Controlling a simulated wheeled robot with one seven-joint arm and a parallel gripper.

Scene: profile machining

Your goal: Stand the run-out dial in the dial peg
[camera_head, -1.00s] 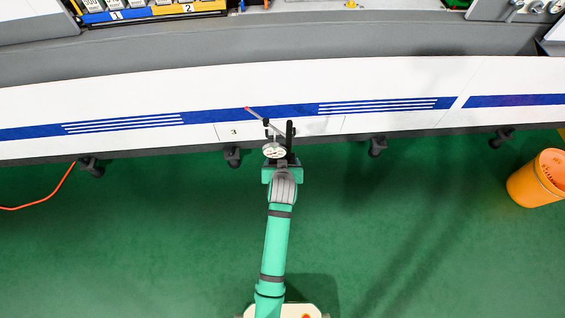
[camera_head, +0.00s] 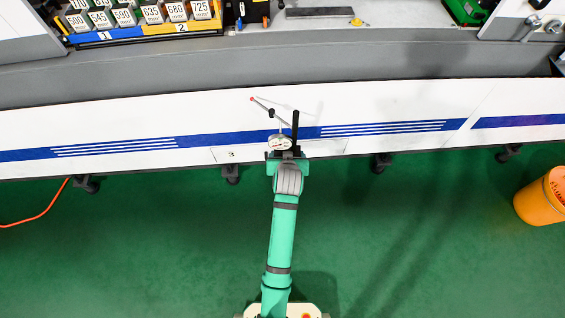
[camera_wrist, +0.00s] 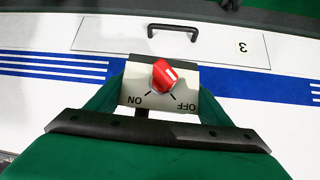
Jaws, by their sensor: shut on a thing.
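The run-out dial is held in my gripper (camera_head: 287,158), in front of the machine's white front. Its round white dial face (camera_head: 279,142) shows at the gripper in the head view, with a thin jointed rod ending in a red tip pointing up and left. In the wrist view a grey base with a red ON/OFF knob (camera_wrist: 164,75) sits between my green fingers and seems to be the dial's base. A black upright bar (camera_head: 295,122) stands right of the dial face. I cannot make out the dial peg in either view.
A rack of numbered boxes (camera_head: 140,18) stands on the bench at top left. A grey bar (camera_head: 320,12) and a small yellow piece (camera_head: 357,21) lie on the bench at the top. A drawer with a handle (camera_wrist: 172,28) is labelled 3. An orange bucket (camera_head: 540,197) stands at right.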

